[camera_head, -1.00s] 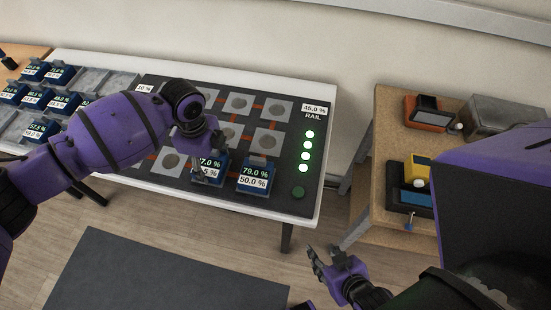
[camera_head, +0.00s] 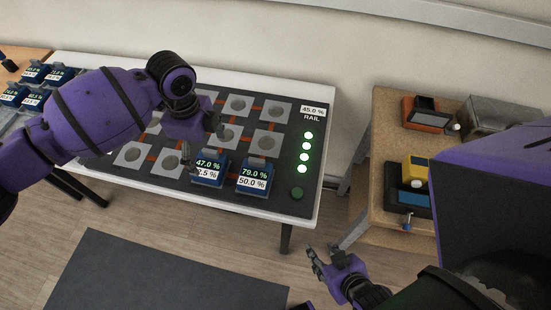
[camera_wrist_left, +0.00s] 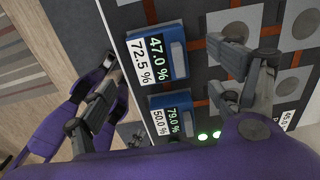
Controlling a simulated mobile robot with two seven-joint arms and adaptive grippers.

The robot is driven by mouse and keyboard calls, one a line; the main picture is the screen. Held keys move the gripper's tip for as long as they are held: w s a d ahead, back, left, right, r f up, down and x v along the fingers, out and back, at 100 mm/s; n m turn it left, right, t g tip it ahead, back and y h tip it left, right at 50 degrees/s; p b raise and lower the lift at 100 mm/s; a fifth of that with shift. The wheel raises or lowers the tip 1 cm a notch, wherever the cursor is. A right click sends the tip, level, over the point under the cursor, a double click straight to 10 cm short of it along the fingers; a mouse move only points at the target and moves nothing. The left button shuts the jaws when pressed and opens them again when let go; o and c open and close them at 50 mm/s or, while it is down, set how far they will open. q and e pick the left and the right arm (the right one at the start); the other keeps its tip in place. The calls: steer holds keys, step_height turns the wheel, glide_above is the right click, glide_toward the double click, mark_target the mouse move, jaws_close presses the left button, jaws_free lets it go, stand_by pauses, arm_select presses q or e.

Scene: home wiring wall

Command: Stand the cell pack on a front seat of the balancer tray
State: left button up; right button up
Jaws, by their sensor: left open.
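A blue cell pack (camera_head: 209,170) reading 47.0 % and 72.5 % stands upright on the front row of the dark balancer tray (camera_head: 226,191). A second blue pack (camera_head: 254,177) reading 79.0 % and 50.0 % stands to its right on the same row. My left gripper (camera_head: 205,148) is open above and just behind the 47.0 % pack. My right gripper (camera_head: 322,253) is open and empty, low in front of the side table.
Empty round seats (camera_head: 133,155) fill much of the tray. More blue packs (camera_head: 36,73) stand at the far left. A wooden side table (camera_head: 385,120) holds several devices.

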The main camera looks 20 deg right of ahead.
mark_target(209, 164)
arm_select(q)
step_height(209, 164, up, 5)
steer(key=shift+r, duration=0.1)
stand_by(0.9)
